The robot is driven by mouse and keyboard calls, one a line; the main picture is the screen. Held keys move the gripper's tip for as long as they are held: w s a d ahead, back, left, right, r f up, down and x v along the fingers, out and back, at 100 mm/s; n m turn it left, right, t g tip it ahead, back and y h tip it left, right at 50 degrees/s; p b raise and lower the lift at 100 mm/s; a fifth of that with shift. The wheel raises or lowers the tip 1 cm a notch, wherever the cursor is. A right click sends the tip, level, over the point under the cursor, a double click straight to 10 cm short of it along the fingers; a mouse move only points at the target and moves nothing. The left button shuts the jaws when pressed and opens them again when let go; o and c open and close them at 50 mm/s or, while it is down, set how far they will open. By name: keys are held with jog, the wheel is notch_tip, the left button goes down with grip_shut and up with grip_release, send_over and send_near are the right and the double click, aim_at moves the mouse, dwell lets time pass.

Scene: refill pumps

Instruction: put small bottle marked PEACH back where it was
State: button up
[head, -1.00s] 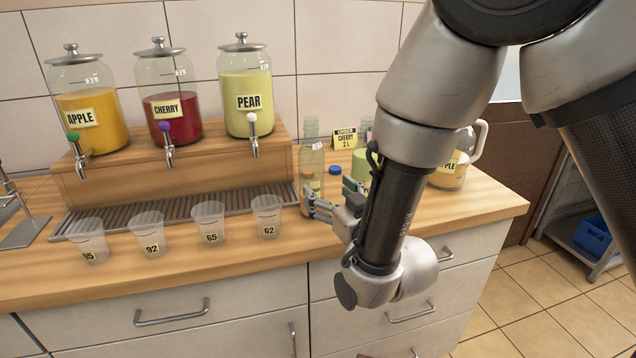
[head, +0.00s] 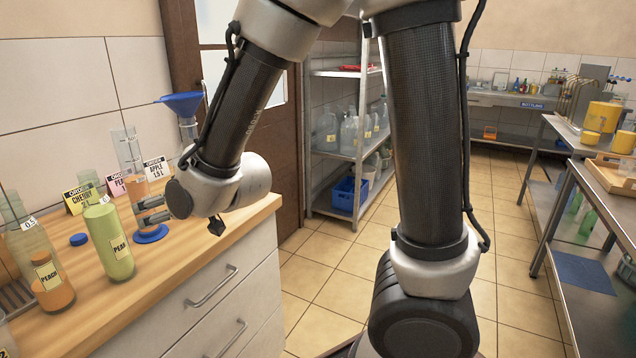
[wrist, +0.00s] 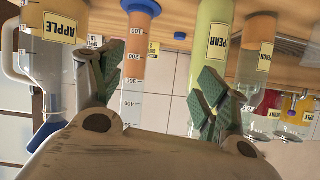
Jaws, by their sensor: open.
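The small bottle marked PEACH (head: 52,290), clear above with orange contents low down, stands upright at the left of the counter in the head view. It shows at the right of the wrist view (wrist: 265,48), which is upside down. My gripper (head: 147,211) is open and well to the right of it, holding nothing. Its fingers (wrist: 162,75) point at a clear graduated cylinder (wrist: 138,70) with orange contents on a blue base. I cannot tell whether that cylinder stands between the fingers or just beyond them.
A green bottle marked PEAR (head: 110,243) stands between PEACH and my gripper. A blue cap (head: 79,239) lies on the counter. Order cards (head: 80,197) and a blue funnel (head: 182,103) stand behind. A jug marked APPLE (wrist: 50,65) is at the wrist view's left.

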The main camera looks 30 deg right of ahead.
jog(key=s+d+r+m+g+h, duration=0.1)
jog(key=d+r, duration=0.1)
jog(key=d, duration=0.5)
jog(key=s+d+r+m+g+h, duration=0.1)
jog(key=s+d+r, duration=0.1)
jog(key=d, duration=0.5)
jog(key=s+d+r+m+g+h, duration=0.2)
jog(key=s+d+g+h, duration=0.2)
jog(key=s+d, duration=1.5)
jog(key=shift+s+r+m+g+h, duration=0.3)
jog(key=shift+s+r+m+h, duration=0.1)
jog(key=shift+s+h, duration=0.1)
